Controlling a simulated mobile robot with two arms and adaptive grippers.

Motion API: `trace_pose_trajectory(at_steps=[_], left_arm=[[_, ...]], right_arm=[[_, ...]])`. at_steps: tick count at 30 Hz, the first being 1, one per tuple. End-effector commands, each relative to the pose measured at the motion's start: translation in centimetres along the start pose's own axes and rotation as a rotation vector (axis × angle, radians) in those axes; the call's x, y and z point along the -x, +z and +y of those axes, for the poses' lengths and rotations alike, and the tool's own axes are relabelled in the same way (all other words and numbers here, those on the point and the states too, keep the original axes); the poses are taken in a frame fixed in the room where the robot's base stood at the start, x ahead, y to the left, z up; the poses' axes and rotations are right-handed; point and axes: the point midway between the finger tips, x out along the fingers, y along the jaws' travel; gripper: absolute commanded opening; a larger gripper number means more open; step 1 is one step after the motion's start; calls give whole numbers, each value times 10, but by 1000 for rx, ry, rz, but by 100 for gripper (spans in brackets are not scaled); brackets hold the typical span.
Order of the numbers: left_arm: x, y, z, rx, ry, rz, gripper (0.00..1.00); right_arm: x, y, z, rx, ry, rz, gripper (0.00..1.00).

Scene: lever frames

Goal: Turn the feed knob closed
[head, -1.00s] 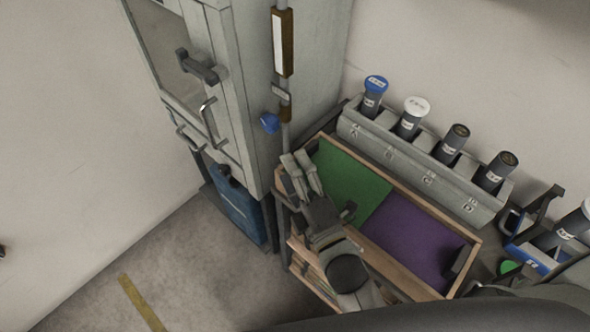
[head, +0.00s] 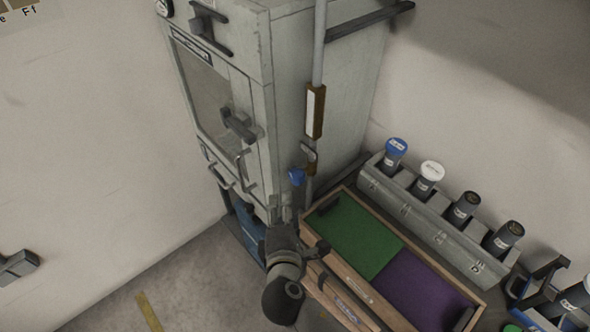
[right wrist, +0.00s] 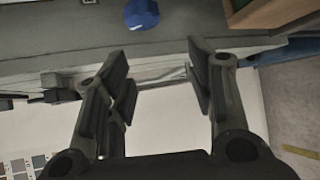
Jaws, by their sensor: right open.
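The blue knob (head: 297,176) sits low on the pipe at the right side of the grey cabinet, below a bracket. My right gripper (head: 285,208) is just below the knob in the head view, by the cabinet's lower corner. In the right wrist view its two fingers (right wrist: 158,58) are spread with nothing between them. The knob lies beyond the fingertips there, apart from them. My left gripper is not in view.
A wooden tray (head: 399,313) with green and purple halves stands right of my gripper. Behind it is a grey rack (head: 410,219) holding several dark tubes. The cabinet's handles (head: 239,126) stick out at the left.

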Motion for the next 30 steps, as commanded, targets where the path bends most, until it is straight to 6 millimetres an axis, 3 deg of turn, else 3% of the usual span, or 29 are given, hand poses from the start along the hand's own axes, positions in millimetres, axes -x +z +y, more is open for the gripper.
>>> trace_pose_trajectory(at_steps=[3,10,24,30], left_arm=[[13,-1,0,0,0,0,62],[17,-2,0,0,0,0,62],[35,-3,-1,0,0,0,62],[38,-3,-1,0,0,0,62]], right_arm=[[8,12,14,20,1,-85,50],[6,20,18,25,4,-144,50],[-74,32,18,25,1,-142,50],[-91,33,17,24,1,-141,50]])
